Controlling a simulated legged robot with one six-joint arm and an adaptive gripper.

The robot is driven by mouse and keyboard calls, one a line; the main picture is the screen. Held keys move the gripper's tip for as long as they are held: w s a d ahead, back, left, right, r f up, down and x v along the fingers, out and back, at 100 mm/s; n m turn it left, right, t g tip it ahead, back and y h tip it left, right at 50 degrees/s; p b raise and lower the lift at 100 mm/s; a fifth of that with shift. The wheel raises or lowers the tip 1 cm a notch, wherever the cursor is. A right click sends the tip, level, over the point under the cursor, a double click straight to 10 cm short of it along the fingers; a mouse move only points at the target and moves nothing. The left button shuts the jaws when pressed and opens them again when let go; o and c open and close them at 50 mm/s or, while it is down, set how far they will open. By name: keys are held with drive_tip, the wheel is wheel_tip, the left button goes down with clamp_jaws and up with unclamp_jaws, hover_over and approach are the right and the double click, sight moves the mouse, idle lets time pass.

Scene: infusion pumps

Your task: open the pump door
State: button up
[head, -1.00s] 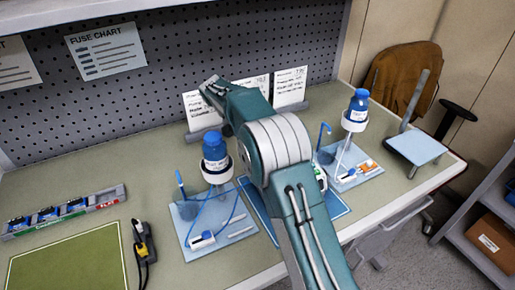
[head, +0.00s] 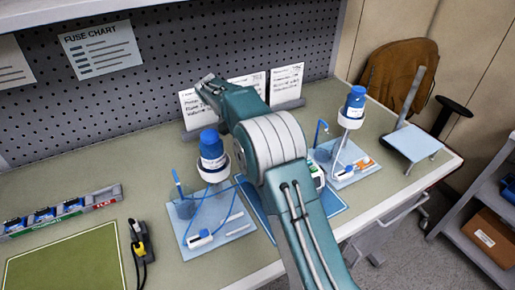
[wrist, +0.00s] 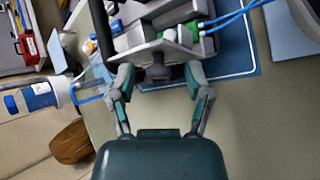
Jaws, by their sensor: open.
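The pump (wrist: 165,20) sits on a blue mat (wrist: 235,50) at the top of the wrist view. Its grey door plate (wrist: 155,50) faces my gripper and carries a dark round knob (wrist: 157,74). My gripper (wrist: 160,78) is open, with one finger on each side of the knob. I cannot tell whether either finger touches it. In the head view my arm hides the gripper and most of the pump; only a small white and green part of the pump (head: 318,176) shows beside the arm on the blue mat (head: 330,203).
A blue-capped bottle on a stand (head: 212,160) with tubing is left of my arm. Another bottle stand (head: 350,108) is to the right. Cards (head: 287,86) stand behind. A green mat (head: 65,262) and yellow-black tool (head: 140,245) lie left. Bench space at far left centre is clear.

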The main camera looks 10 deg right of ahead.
drive_tip(key=shift+s+d+r+t+y, duration=0.15)
drive_tip(key=shift+s+t, duration=0.1)
drive_tip(key=shift+t, duration=0.15)
drive_tip(key=shift+s+r+t+y, duration=0.15)
drive_tip(key=shift+s+t, duration=0.1)
drive_tip(key=shift+t, duration=0.15)
drive_tip(key=t, duration=0.1)
drive_tip(key=s+t, duration=0.1)
drive_tip(key=m+t, duration=0.1)
drive_tip(key=shift+s+d+f+y, duration=0.2)
drive_tip(key=shift+s+f+y, duration=0.05)
drive_tip(key=shift+s+y, duration=0.15)
drive_tip(key=t, duration=0.1)
drive_tip(key=s+f+t+y, duration=0.1)
drive_tip(key=t, duration=0.1)
drive_tip(key=s+m+t, duration=0.1)
drive_tip(key=shift+s+d+f+t, duration=0.15)
drive_tip(key=shift+d+f+t, duration=0.1)
drive_tip(key=shift+t, duration=0.15)
drive_tip(key=d+v, duration=0.1)
drive_tip(key=v, duration=1)
drive_tip(key=s+d+r+n+t+y, duration=0.1)
drive_tip(key=s+d+n+y, duration=0.1)
drive_tip(key=s, duration=0.7)
drive_tip(key=s+d+n+y, duration=0.2)
drive_tip(key=s+d, duration=0.3)
drive_tip(key=s, duration=0.5)
drive_tip(key=shift+s+r+n+t+y, duration=0.3)
drive_tip(key=shift+r+t, duration=0.05)
drive_tip(key=shift+t, duration=0.05)
